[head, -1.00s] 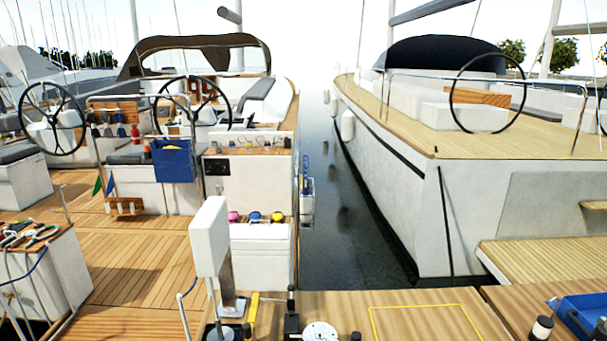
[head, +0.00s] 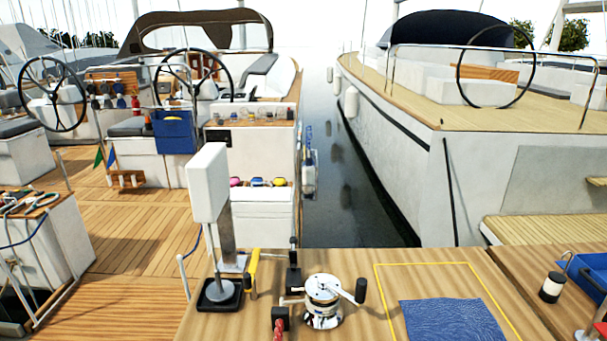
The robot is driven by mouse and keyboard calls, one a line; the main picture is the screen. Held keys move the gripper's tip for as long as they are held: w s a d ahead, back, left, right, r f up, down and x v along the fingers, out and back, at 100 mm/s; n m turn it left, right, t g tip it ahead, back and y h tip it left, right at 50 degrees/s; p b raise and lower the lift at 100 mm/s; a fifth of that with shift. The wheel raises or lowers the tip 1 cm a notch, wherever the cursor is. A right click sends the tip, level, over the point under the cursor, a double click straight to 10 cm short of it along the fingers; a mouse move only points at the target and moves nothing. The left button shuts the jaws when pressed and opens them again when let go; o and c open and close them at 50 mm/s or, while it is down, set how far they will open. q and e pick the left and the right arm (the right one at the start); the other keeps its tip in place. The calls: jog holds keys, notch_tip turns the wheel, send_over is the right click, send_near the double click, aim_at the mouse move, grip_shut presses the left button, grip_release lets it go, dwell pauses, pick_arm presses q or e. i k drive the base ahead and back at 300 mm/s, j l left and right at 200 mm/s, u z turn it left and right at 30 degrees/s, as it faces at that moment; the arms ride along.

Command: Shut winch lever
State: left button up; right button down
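A silver winch (head: 323,311) stands on the wooden table in the foreground. A metal lever (head: 336,288) lies across its top and ends at the right in an upright black knob (head: 360,291). Behind it to the left is a small black fitting (head: 293,279) with a thin upright part. At the winch's lower left is a black block (head: 280,319) with a red piece below it, cut off by the picture's bottom edge. I cannot tell whether the lever is locked. Neither of my grippers shows.
On the wooden table (head: 215,325), a white panel on a black-based stand (head: 208,183) and a yellow-handled item (head: 252,270) stand left of the winch. A blue cloth (head: 452,320) lies inside a yellow outline (head: 435,264) on the right. A dark jar (head: 551,287) stands farther right.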

aim_at(293, 258)
jog(key=j+z, duration=0.2)
jog(key=z, duration=0.15)
jog(key=j+z, duration=0.2)
jog(key=z, duration=0.15)
jog(key=k+j+z, duration=0.1)
jog(key=z, duration=0.25)
